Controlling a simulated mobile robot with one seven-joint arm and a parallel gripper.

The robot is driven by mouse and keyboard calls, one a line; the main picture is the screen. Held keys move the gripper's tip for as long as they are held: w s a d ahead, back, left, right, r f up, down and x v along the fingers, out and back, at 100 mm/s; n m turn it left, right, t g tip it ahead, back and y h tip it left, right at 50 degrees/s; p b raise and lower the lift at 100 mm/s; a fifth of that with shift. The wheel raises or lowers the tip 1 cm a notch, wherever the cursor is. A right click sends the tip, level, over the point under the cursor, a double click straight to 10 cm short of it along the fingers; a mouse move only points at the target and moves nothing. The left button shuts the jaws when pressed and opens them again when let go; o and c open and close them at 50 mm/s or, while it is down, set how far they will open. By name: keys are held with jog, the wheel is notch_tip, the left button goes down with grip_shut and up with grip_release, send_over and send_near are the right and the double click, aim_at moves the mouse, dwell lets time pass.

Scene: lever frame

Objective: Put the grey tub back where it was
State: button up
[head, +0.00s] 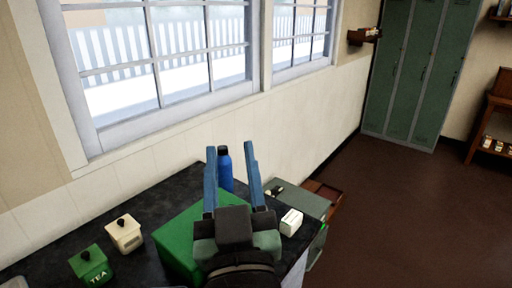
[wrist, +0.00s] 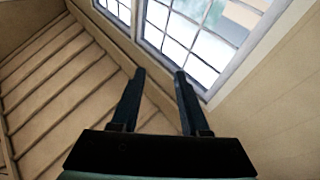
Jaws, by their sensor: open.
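I cannot make out a grey tub for certain in either view. In the wrist view my gripper (wrist: 160,72) is also open and empty, facing up toward the window and a slatted surface. My gripper and arm hide part of the worktop.
The dark worktop (head: 60,231) bears a green TEA canister (head: 92,266), a cream canister (head: 124,234), a green box (head: 172,246), a blue bottle (head: 225,172) and a small white box (head: 291,221). Grey-green lockers (head: 412,75) stand beyond clear brown floor (head: 400,215).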

jog(key=s+d+r+m+t+h, duration=0.1)
jog(key=s+r+t, duration=0.2)
jog(key=r, duration=0.7)
jog(key=s+d+r+m+t+h, duration=0.1)
jog(key=s+r, duration=0.4)
jog(key=r, duration=0.6)
jog(key=shift+s+d+r+m+t+h, duration=0.25)
jog(key=shift+d+m+t+h, duration=0.3)
jog(key=shift+t, duration=0.45)
jog(key=shift+f, duration=0.1)
